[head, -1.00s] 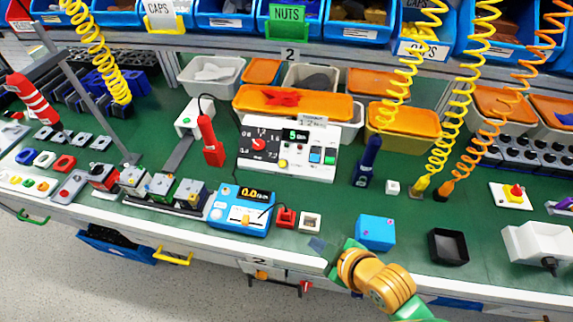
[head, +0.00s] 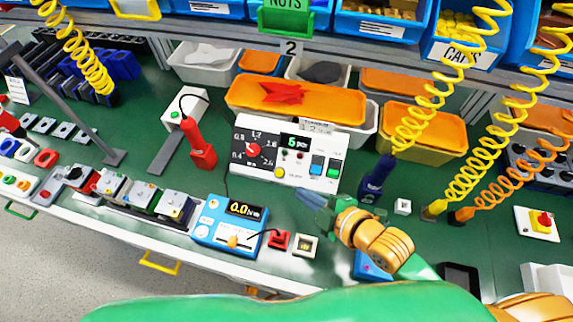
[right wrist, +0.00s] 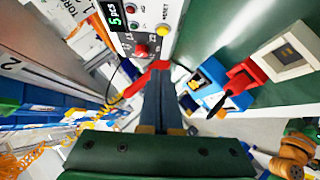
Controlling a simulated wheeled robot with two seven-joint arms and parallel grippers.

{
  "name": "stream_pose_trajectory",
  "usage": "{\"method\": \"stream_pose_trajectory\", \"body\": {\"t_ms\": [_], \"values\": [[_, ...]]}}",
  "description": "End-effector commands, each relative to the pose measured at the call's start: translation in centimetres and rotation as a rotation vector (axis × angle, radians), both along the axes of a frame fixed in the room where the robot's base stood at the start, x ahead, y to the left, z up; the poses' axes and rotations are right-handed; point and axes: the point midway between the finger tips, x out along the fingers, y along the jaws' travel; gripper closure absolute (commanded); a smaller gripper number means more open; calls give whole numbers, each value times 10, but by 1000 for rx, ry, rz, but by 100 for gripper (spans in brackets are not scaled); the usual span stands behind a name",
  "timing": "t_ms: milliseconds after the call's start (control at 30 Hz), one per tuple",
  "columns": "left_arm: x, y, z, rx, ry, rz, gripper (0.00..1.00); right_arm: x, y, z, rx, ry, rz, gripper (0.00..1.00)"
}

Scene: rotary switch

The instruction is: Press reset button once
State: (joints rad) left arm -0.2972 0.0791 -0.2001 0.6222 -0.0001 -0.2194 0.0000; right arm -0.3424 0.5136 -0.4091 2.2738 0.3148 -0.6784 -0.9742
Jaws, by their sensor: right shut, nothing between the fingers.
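The white control panel (head: 262,150) stands on the green bench, with a red rotary knob, a small lit display reading "5 pcs", and blue and green switches. Its yellow button (head: 279,173) is at the lower front edge. In the right wrist view this yellow button (right wrist: 157,31) sits beside a "RESET" label, near the red knob (right wrist: 141,50). My right gripper (head: 307,197) is shut and empty, in front of and to the right of the yellow button, apart from it in the picture. Its fingers (right wrist: 161,84) point towards the panel.
A blue meter (head: 228,225) with a red and a white small block stands in front. A red screwdriver (head: 199,147) hangs left of the panel and a dark blue one (head: 375,180) right. Orange-lidded bins stand behind. Coiled yellow cables (head: 462,160) hang at right.

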Motion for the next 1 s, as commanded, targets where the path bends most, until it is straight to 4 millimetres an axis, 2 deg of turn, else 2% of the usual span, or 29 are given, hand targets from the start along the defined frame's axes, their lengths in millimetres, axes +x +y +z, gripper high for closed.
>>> {"method": "stream_pose_trajectory", "body": {"t_ms": [267, 733, 833, 1000], "values": [[-4, 1, 0, 2, 8, 0, 100, 4, 3, -3, 1, 0, -2, 100], [-3, 2, -7, 3, 7, -1, 100, 70, 54, -52, 3, 1, -1, 100], [-3, 1, -11, 3, 7, -1, 100, 82, 48, -66, -3, 2, -1, 100], [-3, 1, -15, 2, 6, -1, 100, 94, 44, -77, -1, 0, -1, 100]]}}
